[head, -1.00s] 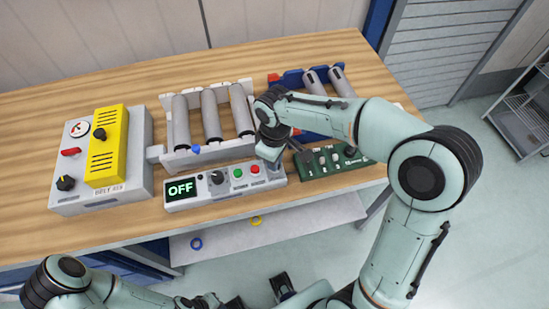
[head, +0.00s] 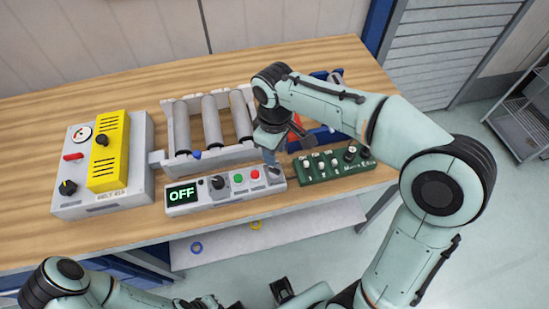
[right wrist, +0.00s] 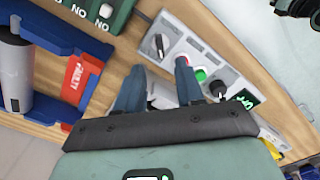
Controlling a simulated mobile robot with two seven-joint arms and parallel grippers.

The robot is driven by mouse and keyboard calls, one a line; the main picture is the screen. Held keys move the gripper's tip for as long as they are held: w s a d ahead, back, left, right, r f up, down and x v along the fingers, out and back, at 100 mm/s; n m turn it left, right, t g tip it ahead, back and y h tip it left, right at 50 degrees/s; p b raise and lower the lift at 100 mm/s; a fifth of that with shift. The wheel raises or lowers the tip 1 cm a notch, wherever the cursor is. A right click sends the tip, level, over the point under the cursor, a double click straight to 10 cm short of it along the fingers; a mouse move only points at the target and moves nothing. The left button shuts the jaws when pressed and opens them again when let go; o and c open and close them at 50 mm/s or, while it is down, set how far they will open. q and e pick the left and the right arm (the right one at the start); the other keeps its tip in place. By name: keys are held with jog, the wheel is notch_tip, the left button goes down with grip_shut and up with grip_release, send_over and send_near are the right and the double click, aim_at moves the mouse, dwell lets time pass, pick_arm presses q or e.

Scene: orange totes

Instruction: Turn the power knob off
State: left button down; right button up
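The grey control panel (head: 228,195) lies near the table's front edge, its display (head: 181,195) reading OFF. It carries a black knob (head: 218,182), a green button (head: 238,178), a red button (head: 254,173) and a selector knob at the right end. That selector knob (right wrist: 160,42) shows clearly in the right wrist view; which knob is the power knob is not labelled legibly. My right gripper (right wrist: 158,78) is open, its two fingers apart, close to the panel's right end; in the head view it (head: 270,152) partly hides that end. My left arm shows low in the head view; its fingers cannot be made out.
A roller conveyor (head: 180,165) stands behind the panel. A green switch box (head: 335,172) is to the right, a blue rack (head: 325,135) behind it. A grey box with a yellow cover (head: 108,150) stands at left. Bare wood lies farther back.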

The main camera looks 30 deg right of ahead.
notch_tip(320, 180, up, 6)
jog(key=shift+p, duration=0.4)
dwell(0.3)
